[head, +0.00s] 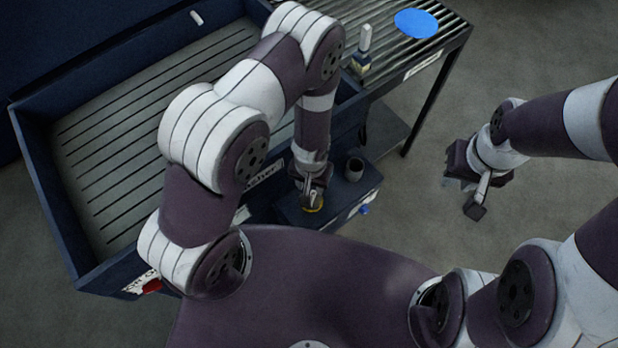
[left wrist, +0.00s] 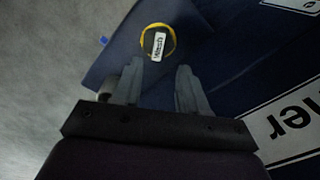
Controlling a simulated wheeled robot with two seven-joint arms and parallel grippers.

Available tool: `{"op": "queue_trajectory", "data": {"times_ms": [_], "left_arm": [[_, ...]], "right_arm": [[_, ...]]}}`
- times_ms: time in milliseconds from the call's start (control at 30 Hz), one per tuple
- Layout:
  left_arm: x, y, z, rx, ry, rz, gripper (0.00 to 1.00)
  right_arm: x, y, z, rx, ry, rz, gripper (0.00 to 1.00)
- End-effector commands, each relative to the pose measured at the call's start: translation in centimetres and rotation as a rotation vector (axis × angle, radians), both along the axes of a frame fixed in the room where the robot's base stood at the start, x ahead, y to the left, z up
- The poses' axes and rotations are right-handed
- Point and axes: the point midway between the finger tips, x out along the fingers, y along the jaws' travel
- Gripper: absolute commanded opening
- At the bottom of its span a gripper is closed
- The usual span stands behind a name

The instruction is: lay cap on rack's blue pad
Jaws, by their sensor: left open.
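The blue pad (head: 416,23), a bare round disc, lies on the slatted rack (head: 440,45) at the top. My right gripper (head: 470,182) hangs over bare floor; its jaw opening is unclear.
A bottle with a pale top (head: 362,50) stands at the rack's left end. A large blue-walled slatted tray (head: 100,150) fills the left. Floor at the right is clear.

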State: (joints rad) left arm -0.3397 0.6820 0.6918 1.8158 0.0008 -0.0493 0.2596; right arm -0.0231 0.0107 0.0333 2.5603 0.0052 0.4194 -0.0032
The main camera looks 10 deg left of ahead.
Motion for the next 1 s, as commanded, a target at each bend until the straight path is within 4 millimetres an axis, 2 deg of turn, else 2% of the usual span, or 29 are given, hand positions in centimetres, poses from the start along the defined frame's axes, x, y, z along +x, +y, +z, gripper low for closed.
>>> {"op": "queue_trajectory", "data": {"times_ms": [400,533,667,933,1000], "left_arm": [[0.1,0.0,-6.1,0.0,0.0,-0.001,0.43],[0.1,0.0,-7.8,0.0,0.0,-0.001,0.43],[0.1,0.0,-8.6,0.0,0.001,-0.001,0.43],[0.1,0.0,-8.6,0.0,0.001,-0.001,0.43],[0.1,0.0,-8.5,0.0,0.001,-0.001,0.2]], "right_arm": [[0.0,0.0,-5.6,0.0,0.0,0.0,0.27],[0.0,0.0,-6.8,0.0,0.0,0.0,0.27],[0.0,0.0,-7.3,0.0,0.0,0.0,0.27],[0.1,0.0,-7.2,0.0,0.0,0.0,0.27],[0.1,0.0,-7.2,0.0,0.0,0.0,0.27]]}}
